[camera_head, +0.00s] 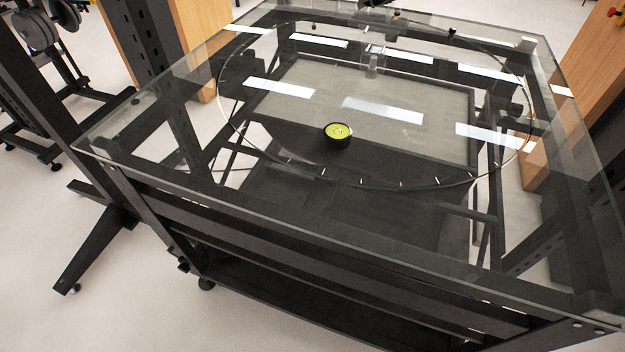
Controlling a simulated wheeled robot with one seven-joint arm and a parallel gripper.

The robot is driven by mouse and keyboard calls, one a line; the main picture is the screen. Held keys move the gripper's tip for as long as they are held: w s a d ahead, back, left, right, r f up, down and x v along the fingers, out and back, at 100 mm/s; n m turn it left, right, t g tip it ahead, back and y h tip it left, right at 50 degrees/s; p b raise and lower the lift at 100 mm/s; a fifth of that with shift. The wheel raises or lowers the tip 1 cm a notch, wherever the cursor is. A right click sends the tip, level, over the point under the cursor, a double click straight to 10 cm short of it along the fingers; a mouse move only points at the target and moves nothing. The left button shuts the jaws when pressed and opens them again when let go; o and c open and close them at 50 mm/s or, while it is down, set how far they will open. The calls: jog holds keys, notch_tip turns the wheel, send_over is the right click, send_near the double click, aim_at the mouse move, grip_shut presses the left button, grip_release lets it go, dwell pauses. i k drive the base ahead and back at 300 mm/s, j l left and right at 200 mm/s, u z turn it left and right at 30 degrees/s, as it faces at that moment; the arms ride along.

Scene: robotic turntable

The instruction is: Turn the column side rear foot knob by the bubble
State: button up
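A round bubble level (338,135) with a yellow-green face and a black body sits on the glass top. A small pale bubble mark shows on its face, but it is too small to tell how well it is centred. The turntable's glass top (400,225) rests over a black metal frame (300,240). A black levelling foot (205,284) shows on the floor under the frame's near left corner. A small dark knob-like part (183,265) is just up and left of it. I cannot tell which foot is the column side rear one. My gripper is out of view.
A black column (48,90) on a base leg (95,250) stands left of the table. Wooden panels (204,30) stand behind it at the left and at the right (585,75). The pale floor (90,315) is open at the near left.

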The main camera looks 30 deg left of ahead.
aim_at(184, 267)
jog(key=u, duration=0.85)
